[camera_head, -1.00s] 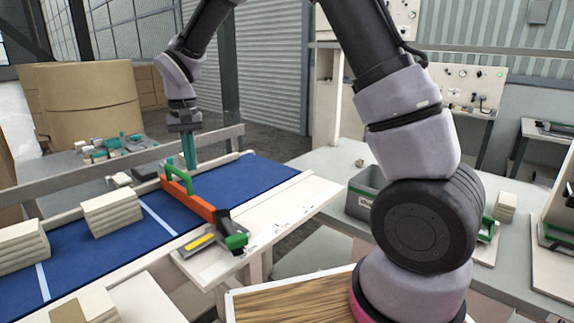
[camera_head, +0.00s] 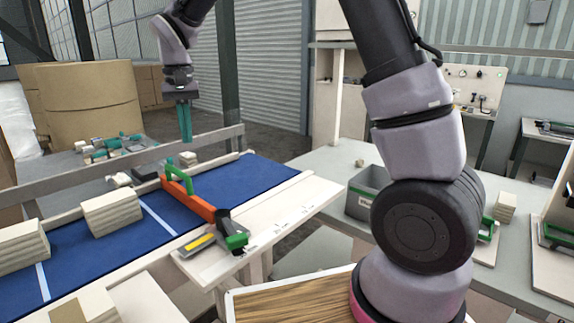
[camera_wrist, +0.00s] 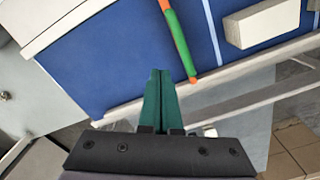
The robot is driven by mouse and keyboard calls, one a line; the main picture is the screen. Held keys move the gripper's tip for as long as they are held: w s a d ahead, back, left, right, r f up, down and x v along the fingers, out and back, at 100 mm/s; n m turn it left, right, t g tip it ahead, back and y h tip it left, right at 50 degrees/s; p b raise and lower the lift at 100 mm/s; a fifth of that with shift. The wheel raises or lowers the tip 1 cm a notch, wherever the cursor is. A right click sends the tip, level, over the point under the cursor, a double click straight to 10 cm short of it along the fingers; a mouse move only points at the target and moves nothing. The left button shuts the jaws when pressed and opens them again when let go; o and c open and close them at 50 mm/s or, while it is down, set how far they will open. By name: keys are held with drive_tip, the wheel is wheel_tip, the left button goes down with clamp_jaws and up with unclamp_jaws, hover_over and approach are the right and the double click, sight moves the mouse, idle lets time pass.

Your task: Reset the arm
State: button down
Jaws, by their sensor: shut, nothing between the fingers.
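My gripper (camera_head: 185,120) has teal fingers pressed together, with nothing between them. In the head view it hangs pointing down above the far edge of the blue belt, clear of the orange bar below it. In the wrist view my gripper (camera_wrist: 160,75) also shows shut, over the blue surface. My arm reaches in from the top of the head view and bends above the gripper.
An orange bar with green handles (camera_head: 190,199) lies across the blue belt (camera_head: 250,178). Stacks of pale boards (camera_head: 112,212) rest on the belt. A grey bin (camera_head: 367,190) stands on the right table. A large brown roll (camera_head: 88,105) stands behind.

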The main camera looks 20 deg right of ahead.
drive_tip(key=s+d+r+m+t+y, duration=0.1)
drive_tip(key=s+d+r, duration=0.2)
drive_tip(key=d+r, duration=0.45)
drive_tip(key=s+d+r+m+t+y, duration=0.15)
drive_tip(key=d+r, duration=0.25)
drive_tip(key=d, duration=0.6)
drive_tip(key=s+d+r+m+t, duration=0.1)
drive_tip(key=s+d+t, duration=0.3)
drive_tip(key=s+d, duration=0.9)
drive_tip(key=shift+m+t, duration=0.35)
drive_tip(key=shift+m, duration=0.4)
drive_tip(key=shift+s+h, duration=0.1)
drive_tip(key=shift+h, duration=0.15)
